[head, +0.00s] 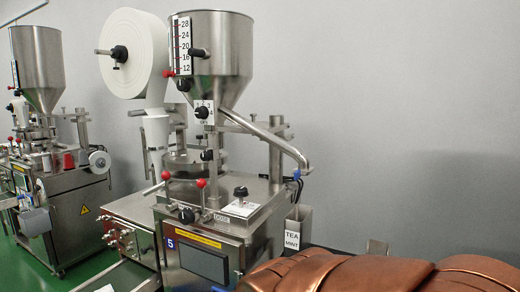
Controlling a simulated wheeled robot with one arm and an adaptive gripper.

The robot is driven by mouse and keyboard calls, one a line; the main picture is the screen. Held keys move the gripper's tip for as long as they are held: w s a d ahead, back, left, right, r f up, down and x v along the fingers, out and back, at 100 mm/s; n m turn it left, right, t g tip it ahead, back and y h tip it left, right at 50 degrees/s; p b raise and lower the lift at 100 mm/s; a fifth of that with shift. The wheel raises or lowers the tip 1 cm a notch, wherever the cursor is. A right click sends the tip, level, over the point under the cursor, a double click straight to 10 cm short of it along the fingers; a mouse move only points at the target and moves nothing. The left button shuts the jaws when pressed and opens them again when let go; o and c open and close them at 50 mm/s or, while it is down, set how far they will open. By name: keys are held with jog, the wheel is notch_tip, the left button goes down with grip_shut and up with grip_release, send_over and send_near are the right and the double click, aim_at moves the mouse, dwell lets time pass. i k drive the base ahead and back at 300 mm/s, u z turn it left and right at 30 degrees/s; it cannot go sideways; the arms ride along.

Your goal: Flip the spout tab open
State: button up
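The teabag packer (225,215) with the yellow strip stands in the middle of the head view. A metal spout tube (265,137) slopes down to the right from below its steel hopper (212,55). A small blue tab (297,174) sits at the low end of the spout. It is too small to tell whether it is open or shut. A metal bin (298,222) marked TEA MINT stands below the spout end. My gripper is not in view. A copper-coloured part of my arm fills the lower right corner.
A white paper roll (136,53) hangs left of the hopper. Red-knobbed levers (201,184) and a black knob (240,192) stick up from the packer. A second packer (50,170) stands at the left. A small grey metal piece (376,248) shows behind my arm. Space right of the spout is clear.

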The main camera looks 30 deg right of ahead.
aim_at(298, 173)
jog(key=u, duration=0.1)
jog(key=i, duration=0.4)
jog(key=z, duration=0.8)
